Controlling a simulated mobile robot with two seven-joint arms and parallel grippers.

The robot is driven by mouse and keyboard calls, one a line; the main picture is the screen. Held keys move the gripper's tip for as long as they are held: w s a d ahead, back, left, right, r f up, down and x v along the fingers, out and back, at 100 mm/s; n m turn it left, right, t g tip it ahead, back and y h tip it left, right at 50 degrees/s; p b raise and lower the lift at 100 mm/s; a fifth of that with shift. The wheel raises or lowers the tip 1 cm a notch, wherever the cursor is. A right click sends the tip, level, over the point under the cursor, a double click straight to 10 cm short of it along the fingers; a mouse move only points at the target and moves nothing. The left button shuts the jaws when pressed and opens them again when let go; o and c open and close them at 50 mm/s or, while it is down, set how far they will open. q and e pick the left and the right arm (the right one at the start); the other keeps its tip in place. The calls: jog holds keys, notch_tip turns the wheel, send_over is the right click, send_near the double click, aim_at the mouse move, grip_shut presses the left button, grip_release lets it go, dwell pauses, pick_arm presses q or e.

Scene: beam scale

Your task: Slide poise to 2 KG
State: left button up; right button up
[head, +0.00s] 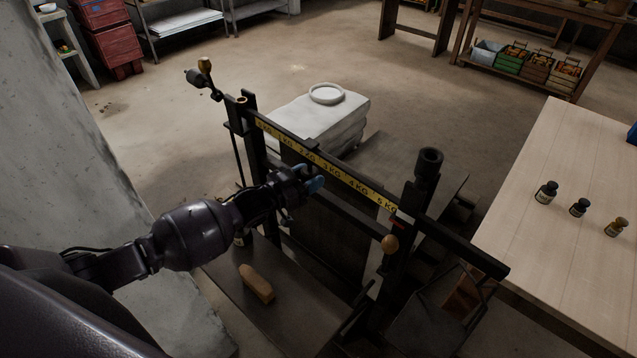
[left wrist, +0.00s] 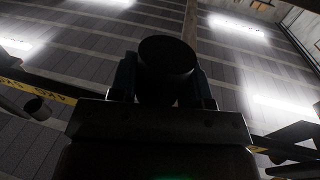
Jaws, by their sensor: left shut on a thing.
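The beam scale's black beam carries a yellow strip (head: 357,187) with black KG marks and slopes down from upper left to lower right. My left gripper (head: 311,178) is at the near side of the beam, around the 2 KG and 3 KG marks. It is shut on the poise, which shows in the left wrist view as a dark round piece (left wrist: 168,57) between the two fingers. In the head view the gripper mostly hides the poise, so its exact mark cannot be read. My right gripper is not in view.
A black post (head: 424,185) stands near the beam's right part. A wooden block (head: 257,283) lies on the dark surface in front. White sacks (head: 325,125) with a white dish (head: 327,93) are behind the beam. A pale table (head: 560,200) with small bottles is at right.

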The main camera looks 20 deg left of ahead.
pick_arm(q)
jog(key=o, duration=1.3)
jog(key=v, duration=1.1)
jog(key=shift+w, duration=0.1)
jog(key=s+f+n+g+y, duration=0.1)
jog(key=s+f+n+y, duration=0.1)
jog(key=s, duration=0.4)
jog(key=s+d+f+n+g+y, duration=0.1)
jog(key=s+f+n+y, duration=0.1)
jog(key=s+f+y, duration=0.2)
jog(key=s+f+n+g+y, duration=0.1)
jog(key=s+f+y, duration=0.2)
jog(key=s, duration=0.6)
jog(key=shift+s+d+f+n+g, duration=0.1)
jog(key=shift+d+f+n+g, duration=0.1)
jog(key=shift+f, duration=0.5)
jog(key=shift+s+d+f+n+g, duration=0.15)
jog(key=shift+f+n+g, duration=0.05)
jog(key=shift+f, duration=0.5)
